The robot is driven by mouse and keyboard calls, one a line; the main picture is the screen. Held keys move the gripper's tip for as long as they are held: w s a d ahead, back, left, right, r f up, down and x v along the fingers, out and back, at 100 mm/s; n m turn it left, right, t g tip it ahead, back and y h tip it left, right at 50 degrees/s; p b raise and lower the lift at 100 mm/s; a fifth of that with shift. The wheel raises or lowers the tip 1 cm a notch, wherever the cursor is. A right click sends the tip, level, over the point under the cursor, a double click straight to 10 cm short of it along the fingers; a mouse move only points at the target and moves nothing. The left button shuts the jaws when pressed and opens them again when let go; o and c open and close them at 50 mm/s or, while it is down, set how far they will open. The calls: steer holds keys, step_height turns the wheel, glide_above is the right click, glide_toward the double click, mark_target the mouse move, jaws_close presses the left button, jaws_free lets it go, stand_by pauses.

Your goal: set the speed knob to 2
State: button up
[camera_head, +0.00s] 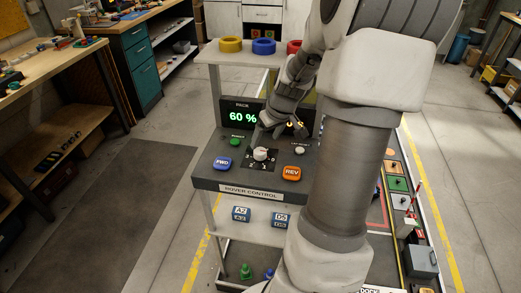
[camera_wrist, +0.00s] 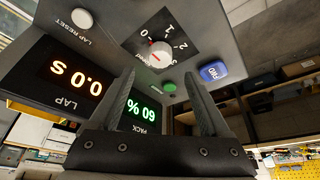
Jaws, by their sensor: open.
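The speed knob (camera_head: 260,154) is a pale round knob on a dark dial plate in the middle of the sloping control panel. In the wrist view the knob (camera_wrist: 158,55) shows a red mark that appears to face the 0; the numerals 1 and 2 (camera_wrist: 181,45) lie further around the dial. My gripper (camera_head: 284,122) is above the panel, behind the knob in the head view. In the wrist view its two fingers (camera_wrist: 160,82) are spread apart with nothing between them, and the knob lies beyond their tips, apart from them.
A blue FWD button (camera_head: 222,163) and an orange REV button (camera_head: 292,173) flank the knob. A green button (camera_head: 235,142) and a white LAP RESET button (camera_wrist: 82,18) are nearby. The pack display (camera_head: 243,116) reads 60 %; the lap display (camera_wrist: 75,78) reads 0.0 s.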

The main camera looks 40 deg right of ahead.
mark_target(260, 151)
steer(key=x, duration=0.7)
steer(key=shift+b, duration=0.3)
jaws_close()
